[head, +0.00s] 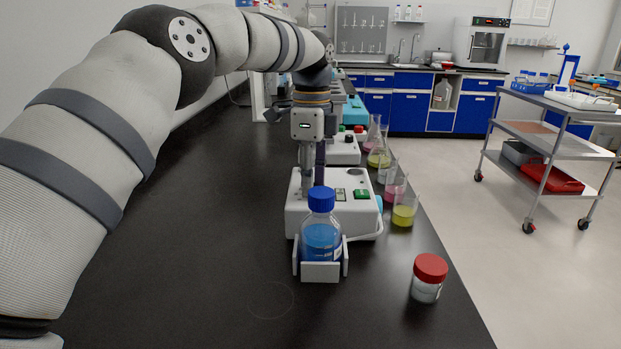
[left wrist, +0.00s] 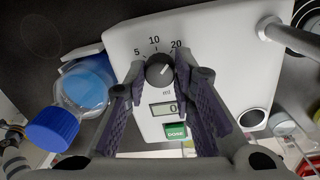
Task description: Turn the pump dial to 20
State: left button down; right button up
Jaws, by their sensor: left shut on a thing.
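The white pump (head: 330,218) stands on the black bench and fills the middle of the left wrist view (left wrist: 225,50). Its dark round dial (left wrist: 160,70) has a light pointer mark aimed up and to the right, roughly toward the printed 20 (left wrist: 176,43); the exact setting is hard to tell. The display (left wrist: 165,109) below shows 0, above a green DONE button (left wrist: 175,131). My left gripper (head: 312,168) points down over the pump, its purple finger pads (left wrist: 161,84) on both sides of the dial, shut on it.
A blue-capped bottle (head: 321,235) of blue liquid sits in a white holder at the pump's front. A red-capped jar (head: 428,278) stands front right. Flasks and beakers (head: 403,210) line the right bench edge. The front left bench is clear.

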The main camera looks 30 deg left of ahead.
pick_arm(q)
jog(key=c, duration=1.3)
grip_release()
jog(key=shift+c, duration=0.2)
jog(key=shift+r, duration=0.15)
jog(key=r, duration=0.6)
jog(key=shift+w+a+r, duration=0.1)
jog(key=shift+w+r, duration=0.1)
jog(key=shift+w, duration=0.05)
jog(key=shift+s+r, duration=0.1)
jog(key=shift+r, duration=0.35)
